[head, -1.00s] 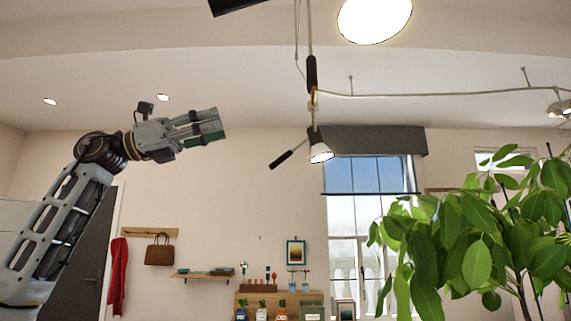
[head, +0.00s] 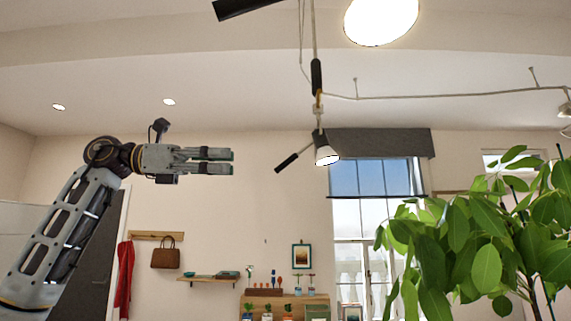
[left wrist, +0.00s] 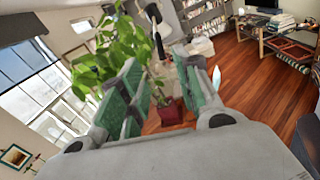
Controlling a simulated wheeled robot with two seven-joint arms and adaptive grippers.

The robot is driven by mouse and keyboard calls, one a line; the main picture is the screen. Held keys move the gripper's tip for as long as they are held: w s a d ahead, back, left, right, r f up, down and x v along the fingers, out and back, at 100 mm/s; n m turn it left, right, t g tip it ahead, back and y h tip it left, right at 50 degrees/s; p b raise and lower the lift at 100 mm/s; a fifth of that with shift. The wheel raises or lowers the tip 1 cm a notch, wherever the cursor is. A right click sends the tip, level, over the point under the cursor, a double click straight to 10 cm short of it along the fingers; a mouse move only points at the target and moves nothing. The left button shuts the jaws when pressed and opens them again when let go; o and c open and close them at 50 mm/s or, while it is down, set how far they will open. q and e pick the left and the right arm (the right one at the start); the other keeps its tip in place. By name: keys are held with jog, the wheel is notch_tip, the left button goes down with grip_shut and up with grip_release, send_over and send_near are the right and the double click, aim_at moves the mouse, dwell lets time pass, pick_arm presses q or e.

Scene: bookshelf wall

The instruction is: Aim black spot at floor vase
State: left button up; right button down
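Two hanging spot lamps show in the head view. The nearer one, at the top, has a bright lit face (head: 382,18) and a black handle (head: 247,8). I cannot tell for sure which is the black spot. My left gripper (head: 231,161) is level, open and empty, left of the farther handle and apart from it in the picture. Its open fingers also show in the left wrist view (left wrist: 160,92). I cannot clearly make out a floor vase. My right gripper is out of view.
A leafy plant (head: 480,250) fills the lower right; its red pot (left wrist: 170,112) shows in the left wrist view. A thin ceiling rail (head: 440,95) runs right. A wall shelf (head: 208,279) and bag (head: 166,256) are far back. The wooden floor (left wrist: 245,80) has clear room.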

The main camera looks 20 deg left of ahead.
aim_at(285, 164)
pick_arm(q)
jog(key=p+x, duration=0.3)
jog(key=x, duration=1)
jog(key=shift+w+d, duration=0.2)
jog(key=shift+d, duration=0.15)
jog(key=shift+c, duration=0.3)
grip_shut()
